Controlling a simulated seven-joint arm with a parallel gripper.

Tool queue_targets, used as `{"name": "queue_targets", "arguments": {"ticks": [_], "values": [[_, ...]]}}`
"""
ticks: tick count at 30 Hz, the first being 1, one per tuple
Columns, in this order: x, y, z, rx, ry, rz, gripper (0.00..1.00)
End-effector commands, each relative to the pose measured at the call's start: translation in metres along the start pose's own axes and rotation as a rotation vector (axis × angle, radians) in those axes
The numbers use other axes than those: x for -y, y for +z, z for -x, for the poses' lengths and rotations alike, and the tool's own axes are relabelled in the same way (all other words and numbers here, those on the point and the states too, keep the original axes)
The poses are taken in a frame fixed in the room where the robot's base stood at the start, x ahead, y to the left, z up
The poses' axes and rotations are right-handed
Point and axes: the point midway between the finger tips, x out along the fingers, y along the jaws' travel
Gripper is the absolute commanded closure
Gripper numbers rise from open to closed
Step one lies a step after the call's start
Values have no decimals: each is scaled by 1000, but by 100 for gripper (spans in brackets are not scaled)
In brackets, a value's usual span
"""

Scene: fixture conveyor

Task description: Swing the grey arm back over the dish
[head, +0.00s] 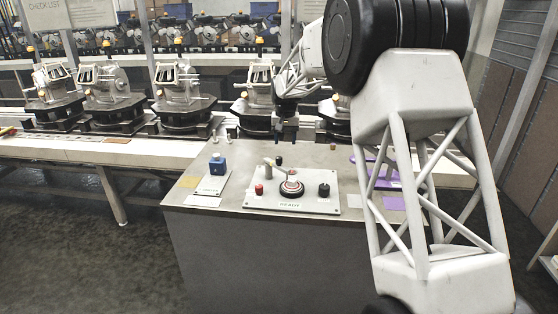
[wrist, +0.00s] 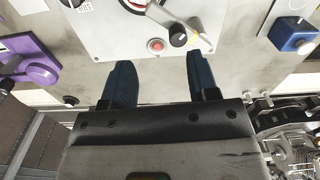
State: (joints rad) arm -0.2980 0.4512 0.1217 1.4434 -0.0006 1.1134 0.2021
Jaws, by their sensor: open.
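A pale control panel (head: 317,208) lies on the grey bench, with a round dark-rimmed dish (head: 290,189) at its middle. The grey arm (head: 268,168) rises at the panel's far left side and bends toward the dish; whether its end is over the dish is unclear. In the wrist view the grey arm (wrist: 204,44) shows as a slanted bar beside a black knob, and the dish is mostly cut off at the top edge. My gripper (head: 284,136) is above the bench just beyond the panel. Its two blue fingers (wrist: 164,82) are apart, with nothing between them.
The panel carries a red button (head: 259,189) at left and a black knob (head: 324,190) at right. A blue block (head: 217,163) stands left of the panel; a purple fixture (wrist: 30,62) lies on the other side. A conveyor (head: 60,147) with several machine castings runs behind.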

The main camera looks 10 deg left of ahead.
Motion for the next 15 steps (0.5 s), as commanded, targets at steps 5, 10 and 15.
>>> {"name": "queue_targets", "arguments": {"ticks": [5, 10, 15], "values": [[17, -21, -20, 9, 1, 5, 46], [23, -28, -26, 11, 2, 6, 46], [23, -28, -27, 11, 2, 6, 46]]}}
